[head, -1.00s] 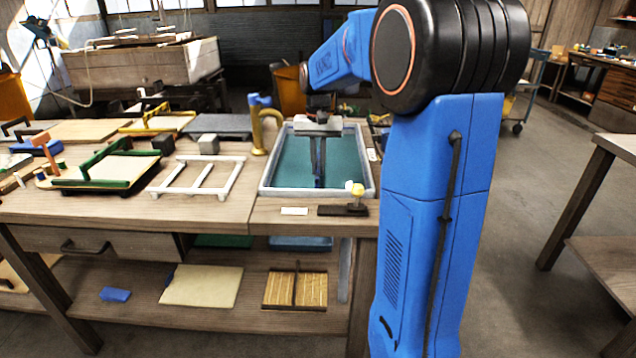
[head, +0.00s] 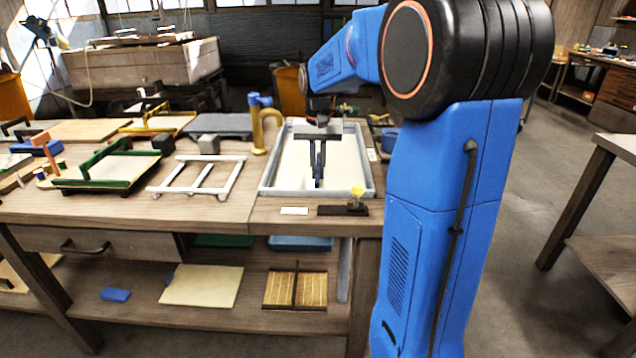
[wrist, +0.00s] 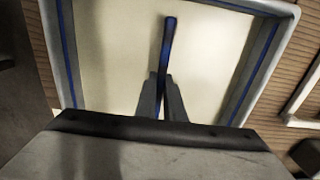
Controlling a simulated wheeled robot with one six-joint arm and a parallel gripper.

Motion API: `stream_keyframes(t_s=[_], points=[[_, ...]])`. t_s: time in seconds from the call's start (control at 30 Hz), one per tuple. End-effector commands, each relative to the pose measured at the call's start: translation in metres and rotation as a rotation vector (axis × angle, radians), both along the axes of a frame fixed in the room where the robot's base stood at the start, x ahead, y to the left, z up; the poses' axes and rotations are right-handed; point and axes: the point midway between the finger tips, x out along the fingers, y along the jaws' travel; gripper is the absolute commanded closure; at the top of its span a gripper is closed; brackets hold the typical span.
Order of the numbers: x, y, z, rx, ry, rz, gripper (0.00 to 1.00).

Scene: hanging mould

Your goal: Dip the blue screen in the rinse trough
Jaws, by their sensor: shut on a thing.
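The rinse trough is a grey-rimmed rectangular tray (head: 266,186) on the right end of the bench. The blue screen has a pale cream sheet (head: 347,168) that fills most of the trough's inside. In the wrist view its blue frame edges (wrist: 68,45) run close along the grey trough walls, and its blue handle bar (wrist: 169,38) stands up in the middle. My gripper (head: 317,168) is above the sheet, shut on the handle bar. In the wrist view its dark fingers (wrist: 160,85) sit either side of the bar. How high the sheet sits within the trough is unclear.
A yellow curved post with a blue top (head: 256,125) stands close left of the trough. A white frame (head: 200,175) and a green-framed screen (head: 105,165) lie further left. A dark block with a yellow knob (head: 345,209) and a white card (head: 294,211) lie in front.

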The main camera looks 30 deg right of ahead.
Motion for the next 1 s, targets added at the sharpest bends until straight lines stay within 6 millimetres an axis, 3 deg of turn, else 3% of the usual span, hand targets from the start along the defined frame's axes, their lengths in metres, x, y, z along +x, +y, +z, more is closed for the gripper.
stream_keyframes(t_s=[1.0], points=[[0.025,-0.017,0.000,-0.001,-0.001,0.000,1.00]])
